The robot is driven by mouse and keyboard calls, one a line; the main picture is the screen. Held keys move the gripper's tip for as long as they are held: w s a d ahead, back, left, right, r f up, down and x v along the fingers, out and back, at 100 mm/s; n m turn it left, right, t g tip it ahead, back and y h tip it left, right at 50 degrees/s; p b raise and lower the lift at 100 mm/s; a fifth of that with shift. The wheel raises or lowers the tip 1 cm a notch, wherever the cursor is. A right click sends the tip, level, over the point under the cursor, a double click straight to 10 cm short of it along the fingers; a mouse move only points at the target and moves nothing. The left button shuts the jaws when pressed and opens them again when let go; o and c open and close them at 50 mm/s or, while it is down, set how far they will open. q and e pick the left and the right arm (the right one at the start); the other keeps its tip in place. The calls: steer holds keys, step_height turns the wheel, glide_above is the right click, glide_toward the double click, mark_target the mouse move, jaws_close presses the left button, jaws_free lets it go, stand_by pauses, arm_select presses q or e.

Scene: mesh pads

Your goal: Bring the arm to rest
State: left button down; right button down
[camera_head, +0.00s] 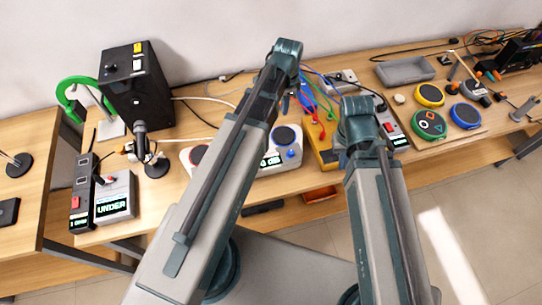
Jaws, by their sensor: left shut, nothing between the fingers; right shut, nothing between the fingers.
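My two arms rise from the bottom of the head view, folded at joints near the top. My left arm (215,190) slants up to the right and ends in a dark green joint. My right arm (380,225) stands more upright, and its top joint is in front of the bench. I cannot make out the fingers of either gripper. No object shows held by either arm.
A wooden bench (262,192) runs behind the arms. On it are a black box (136,87), a green ring (82,98), a meter reading UNDER (114,198), a yellow multimeter (322,150), a grey tray (405,71) and round coloured pads (429,124). Floor is open at right.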

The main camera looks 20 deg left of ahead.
arm_select(q)
steer(key=shift+s, duration=0.1)
stand_by(0.7)
steer(key=s+d+f+n+y+b, duration=0.1)
steer(key=s+d+f+n+b, duration=0.1)
steer(key=s+d+n, duration=0.5)
steer(key=s+d, duration=0.3)
steer(key=s, duration=0.4)
steer(key=shift+f, duration=0.2)
steer(key=shift+a, duration=0.1)
stand_by(0.4)
